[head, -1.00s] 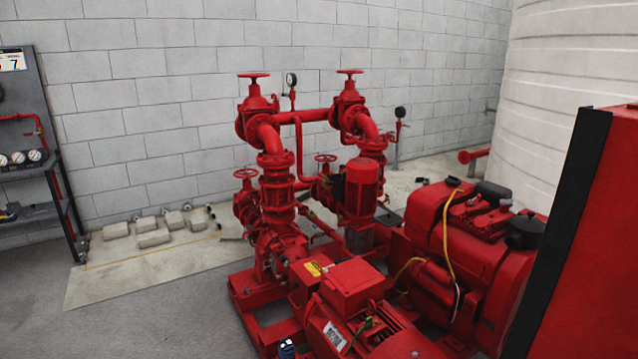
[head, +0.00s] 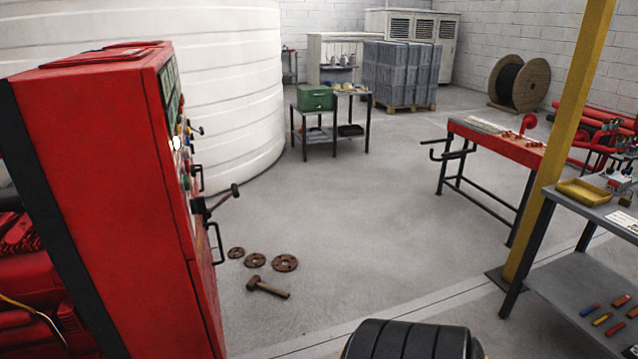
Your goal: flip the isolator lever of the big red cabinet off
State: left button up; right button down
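The big red cabinet (head: 112,190) stands at the left in the head view, seen mostly from its side. Its front faces right and is seen at a steep angle. A dark lever with a knob end (head: 222,199) sticks out from the front at mid height. A smaller lever (head: 196,131) sticks out higher up, and dark handles show on the front. I cannot tell from here which position the levers are in. Neither of my grippers is in view.
A hammer (head: 267,288) and three brown discs (head: 255,261) lie on the floor right of the cabinet. A dark ribbed rounded thing (head: 410,341) is at the bottom edge. A yellow post (head: 560,140) and grey shelf table (head: 590,285) stand right. The middle floor is clear.

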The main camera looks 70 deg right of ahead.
aim_at(234, 190)
jog(key=z, duration=1.65)
jog(key=i+l+u, duration=0.15)
jog(key=i+l, duration=1.15)
jog(key=l, duration=0.1)
